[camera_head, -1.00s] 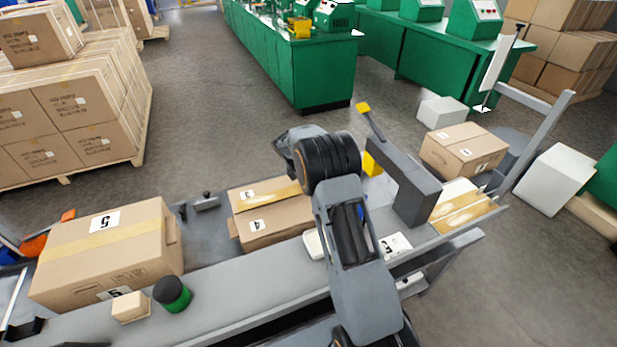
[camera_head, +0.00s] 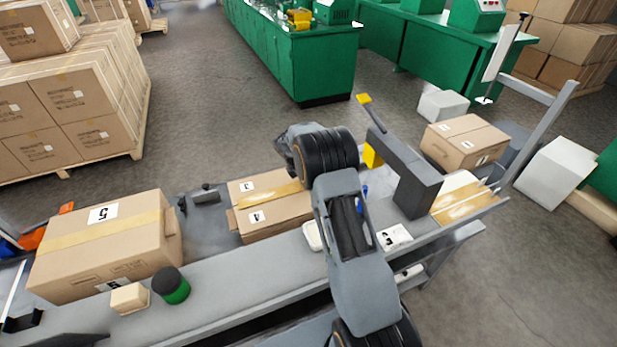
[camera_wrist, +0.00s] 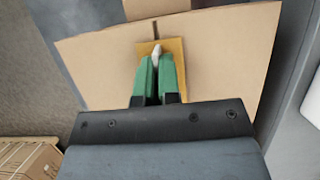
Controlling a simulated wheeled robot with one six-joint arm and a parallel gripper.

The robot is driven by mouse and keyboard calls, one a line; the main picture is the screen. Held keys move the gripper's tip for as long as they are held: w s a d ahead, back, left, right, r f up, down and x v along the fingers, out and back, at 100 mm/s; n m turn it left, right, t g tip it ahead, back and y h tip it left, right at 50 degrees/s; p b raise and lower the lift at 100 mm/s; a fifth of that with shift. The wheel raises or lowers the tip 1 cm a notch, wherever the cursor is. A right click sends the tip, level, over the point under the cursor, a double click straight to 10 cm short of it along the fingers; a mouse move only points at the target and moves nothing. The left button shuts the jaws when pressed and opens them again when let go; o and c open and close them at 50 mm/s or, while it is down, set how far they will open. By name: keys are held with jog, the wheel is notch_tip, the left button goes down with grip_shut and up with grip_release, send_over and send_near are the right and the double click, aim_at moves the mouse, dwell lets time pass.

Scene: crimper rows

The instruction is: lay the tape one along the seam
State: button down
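In the wrist view the green fingers of my gripper (camera_wrist: 158,72) stand close together with a small white piece (camera_wrist: 157,54) between their tips. A yellow-tan tape strip (camera_wrist: 176,58) shows around and behind the fingertips, over a brown carton (camera_wrist: 225,55). It looks held by the white piece; whether it touches the carton I cannot tell. A dark seam line (camera_wrist: 156,30) runs on from the strip's far edge. In the head view my wrist hides the fingers. The carton marked 3 and 4 (camera_head: 279,215) has a tan band (camera_head: 272,199) across it.
A larger carton marked 5 (camera_head: 105,255) stands at left on the grey bench (camera_head: 235,280). A green-black cylinder (camera_head: 171,285) and a small tan block (camera_head: 129,298) are in front of it. A grey upright block (camera_head: 417,190) stands right of my arm.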

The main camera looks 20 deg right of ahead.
jog(key=c, duration=1.8)
grip_release()
jog(key=o, duration=0.6)
jog(key=shift+c, duration=0.2)
jog(key=shift+r, duration=0.15)
jog(key=v, duration=1.3)
jog(key=shift+r, duration=0.25)
jog(key=shift+a, duration=0.1)
